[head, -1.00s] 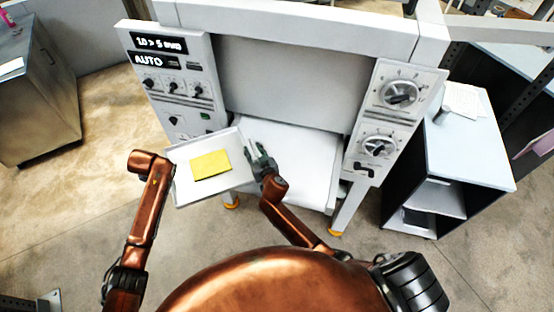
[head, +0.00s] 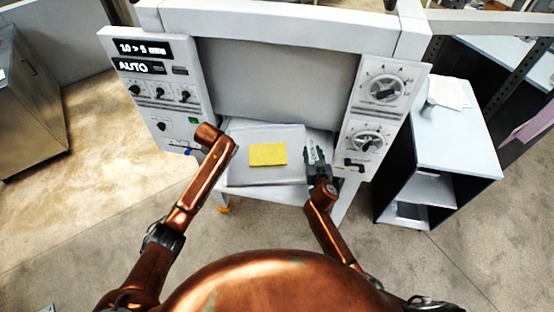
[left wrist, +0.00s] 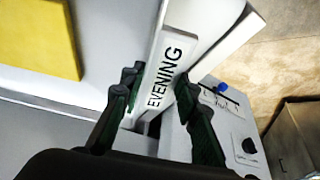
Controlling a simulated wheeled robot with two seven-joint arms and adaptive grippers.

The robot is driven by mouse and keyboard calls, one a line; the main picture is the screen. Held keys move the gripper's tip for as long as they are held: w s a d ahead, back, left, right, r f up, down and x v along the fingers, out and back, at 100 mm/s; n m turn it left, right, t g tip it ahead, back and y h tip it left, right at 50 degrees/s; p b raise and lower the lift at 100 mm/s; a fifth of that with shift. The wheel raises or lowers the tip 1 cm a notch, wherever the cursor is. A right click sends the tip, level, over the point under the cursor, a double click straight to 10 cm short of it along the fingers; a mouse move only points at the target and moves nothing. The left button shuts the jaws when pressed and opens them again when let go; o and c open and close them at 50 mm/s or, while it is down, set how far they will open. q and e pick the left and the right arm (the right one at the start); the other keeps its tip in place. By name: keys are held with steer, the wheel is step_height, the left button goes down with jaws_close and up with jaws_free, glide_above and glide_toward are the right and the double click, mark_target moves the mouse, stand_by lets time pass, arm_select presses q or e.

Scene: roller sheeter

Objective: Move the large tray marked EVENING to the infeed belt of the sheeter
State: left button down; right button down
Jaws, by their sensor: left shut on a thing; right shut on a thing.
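The large light grey tray (head: 265,177) is in the head view, in front of the sheeter's opening. A flat yellow slab (head: 267,154) lies in it and also shows in the left wrist view (left wrist: 38,35). The white label (left wrist: 163,72) reading EVENING is on the tray's side. My left gripper (left wrist: 158,86) is shut on the tray at this label; in the head view my own arm hides its fingers. My right gripper (head: 315,159) is shut on the tray's right edge. The tray overlaps the white infeed belt (head: 319,136); I cannot tell whether it touches it.
The sheeter's left panel (head: 160,100) and right panel (head: 375,115), with knobs, flank the opening. A blue-grey cabinet (head: 455,140) with papers stands at right. A metal cabinet (head: 45,95) stands far left. Floor between is clear.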

arm_select(q)
steer(key=shift+w, duration=0.2)
arm_select(e)
steer(key=shift+w+a, duration=0.15)
steer(key=shift+w, duration=0.05)
arm_select(q)
steer(key=shift+s, duration=0.1)
arm_select(e)
steer(key=shift+s, duration=0.1)
arm_select(q)
steer(key=shift+f, duration=0.15)
arm_select(e)
steer(key=shift+f, duration=0.1)
